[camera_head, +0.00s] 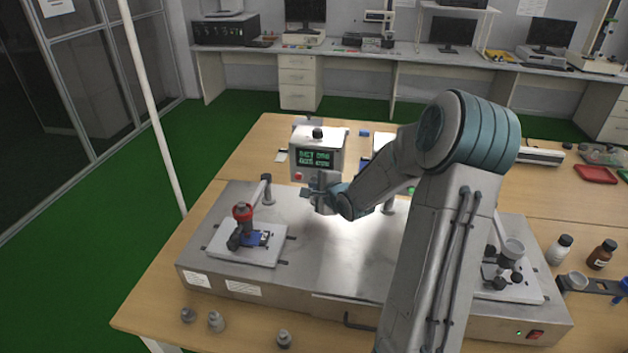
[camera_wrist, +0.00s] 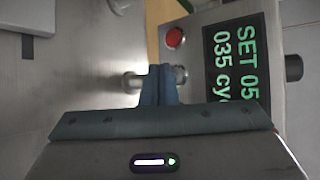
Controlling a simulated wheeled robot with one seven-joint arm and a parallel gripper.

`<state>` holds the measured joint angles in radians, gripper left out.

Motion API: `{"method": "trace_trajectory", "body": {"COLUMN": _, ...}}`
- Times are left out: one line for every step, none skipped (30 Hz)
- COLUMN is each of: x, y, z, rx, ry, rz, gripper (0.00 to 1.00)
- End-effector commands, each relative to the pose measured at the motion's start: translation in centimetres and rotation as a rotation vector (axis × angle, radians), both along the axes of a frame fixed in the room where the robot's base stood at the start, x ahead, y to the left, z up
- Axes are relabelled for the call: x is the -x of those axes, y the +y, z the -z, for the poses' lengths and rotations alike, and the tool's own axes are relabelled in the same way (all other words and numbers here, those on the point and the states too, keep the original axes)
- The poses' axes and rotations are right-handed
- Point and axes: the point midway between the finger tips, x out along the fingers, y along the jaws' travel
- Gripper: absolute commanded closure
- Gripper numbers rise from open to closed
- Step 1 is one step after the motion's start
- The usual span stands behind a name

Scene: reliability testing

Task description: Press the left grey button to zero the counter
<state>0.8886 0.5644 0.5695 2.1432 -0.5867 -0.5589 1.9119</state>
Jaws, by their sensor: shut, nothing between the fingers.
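The counter is a light box (camera_head: 335,140) with a green-lit display (camera_head: 315,158), at the back of the test machine. In the wrist view its display (camera_wrist: 232,60) appears turned sideways. A red button (camera_wrist: 175,37) sits beside the display and also shows in the head view (camera_head: 298,176). A small grey button (camera_wrist: 182,74) shows just right of my fingertips in the wrist view. My gripper (camera_wrist: 160,70) is shut and empty, close in front of the counter's button row; I cannot tell whether it touches. In the head view my gripper (camera_head: 316,190) hides the panel's lower part.
Bottles (camera_head: 560,249) stand at the right, small weights (camera_head: 216,321) in front. A metal stub (camera_wrist: 130,82) lies left of my fingers in the wrist view.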

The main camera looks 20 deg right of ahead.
Motion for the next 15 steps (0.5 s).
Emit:
{"method": "trace_trajectory", "body": {"x": -0.06, "y": -0.05, "z": -0.06, "rx": 0.0, "ry": 0.0, "rz": 0.0, "gripper": 1.0}}
{"method": "trace_trajectory", "body": {"x": -0.12, "y": -0.08, "z": -0.09, "rx": -0.001, "ry": 0.0, "rz": 0.0, "gripper": 1.0}}
{"method": "trace_trajectory", "body": {"x": -0.21, "y": -0.15, "z": -0.13, "rx": -0.001, "ry": 0.0, "rz": 0.0, "gripper": 1.0}}
{"method": "trace_trajectory", "body": {"x": -0.29, "y": -0.21, "z": -0.16, "rx": -0.001, "ry": 0.0, "rz": 0.0, "gripper": 1.0}}
{"method": "trace_trajectory", "body": {"x": -0.38, "y": -0.28, "z": -0.18, "rx": -0.001, "ry": 0.0, "rz": 0.0, "gripper": 1.0}}
{"method": "trace_trajectory", "body": {"x": -0.49, "y": -0.35, "z": -0.17, "rx": -0.002, "ry": 0.001, "rz": 0.001, "gripper": 1.0}}
{"method": "trace_trajectory", "body": {"x": -0.56, "y": -0.41, "z": -0.15, "rx": -0.002, "ry": 0.001, "rz": 0.001, "gripper": 1.0}}
{"method": "trace_trajectory", "body": {"x": -0.64, "y": -0.45, "z": -0.12, "rx": -0.002, "ry": 0.001, "rz": 0.001, "gripper": 1.0}}
{"method": "trace_trajectory", "body": {"x": -0.69, "y": -0.49, "z": -0.08, "rx": -0.002, "ry": 0.0, "rz": 0.001, "gripper": 1.0}}
{"method": "trace_trajectory", "body": {"x": -0.7, "y": -0.5, "z": -0.06, "rx": -0.001, "ry": 0.0, "rz": 0.0, "gripper": 1.0}}
{"method": "trace_trajectory", "body": {"x": -0.71, "y": -0.5, "z": -0.03, "rx": -0.001, "ry": 0.0, "rz": 0.0, "gripper": 1.0}}
{"method": "trace_trajectory", "body": {"x": -0.7, "y": -0.5, "z": -0.02, "rx": -0.001, "ry": 0.0, "rz": 0.0, "gripper": 1.0}}
{"method": "trace_trajectory", "body": {"x": -0.7, "y": -0.5, "z": -0.01, "rx": 0.0, "ry": 0.0, "rz": 0.0, "gripper": 1.0}}
{"method": "trace_trajectory", "body": {"x": -0.7, "y": -0.5, "z": -0.01, "rx": 0.0, "ry": 0.0, "rz": 0.0, "gripper": 1.0}}
{"method": "trace_trajectory", "body": {"x": -0.7, "y": -0.5, "z": -0.01, "rx": 0.0, "ry": 0.0, "rz": 0.0, "gripper": 1.0}}
